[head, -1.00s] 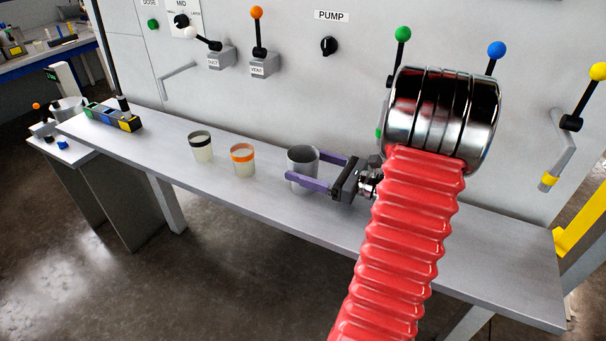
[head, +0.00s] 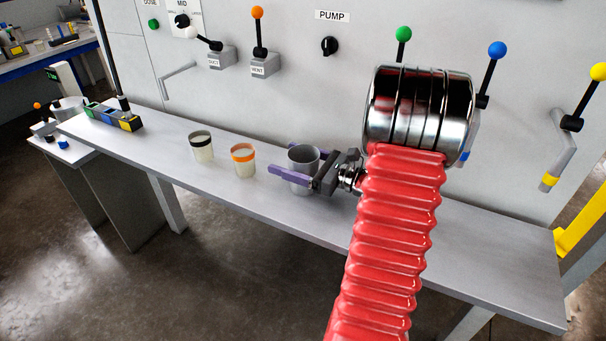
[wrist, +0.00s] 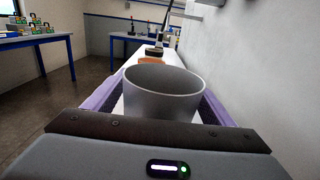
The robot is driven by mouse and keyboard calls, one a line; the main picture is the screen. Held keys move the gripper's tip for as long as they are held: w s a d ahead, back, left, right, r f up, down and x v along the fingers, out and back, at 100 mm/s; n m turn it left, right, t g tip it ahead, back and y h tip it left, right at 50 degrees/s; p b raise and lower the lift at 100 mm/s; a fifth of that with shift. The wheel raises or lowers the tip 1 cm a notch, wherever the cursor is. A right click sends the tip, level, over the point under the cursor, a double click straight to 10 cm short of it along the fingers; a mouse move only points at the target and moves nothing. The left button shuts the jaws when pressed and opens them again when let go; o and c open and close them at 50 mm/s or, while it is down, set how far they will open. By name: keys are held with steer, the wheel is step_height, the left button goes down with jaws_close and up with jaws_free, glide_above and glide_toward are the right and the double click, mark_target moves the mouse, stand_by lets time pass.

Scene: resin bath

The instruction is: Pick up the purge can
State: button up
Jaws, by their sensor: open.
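The purge can appears to be the grey, open-topped metal can (head: 304,160) on the grey shelf below the machine panel. It stands upright. My gripper (head: 292,162) is open, with its purple fingers on either side of the can. In the wrist view the can (wrist: 163,95) fills the middle, between the left finger (wrist: 104,95) and the right finger (wrist: 215,108). The can sits close in front of the palm. I cannot tell whether the fingers touch its wall.
An orange-banded cup (head: 243,161) and a black-banded cup (head: 201,147) stand left of the can on the shelf (head: 400,240). A rack of coloured blocks (head: 112,118) is at the far left end. Levers project from the panel (head: 330,90) behind.

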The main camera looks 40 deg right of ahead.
steer(key=shift+c, duration=0.3)
steer(key=c, duration=1.1)
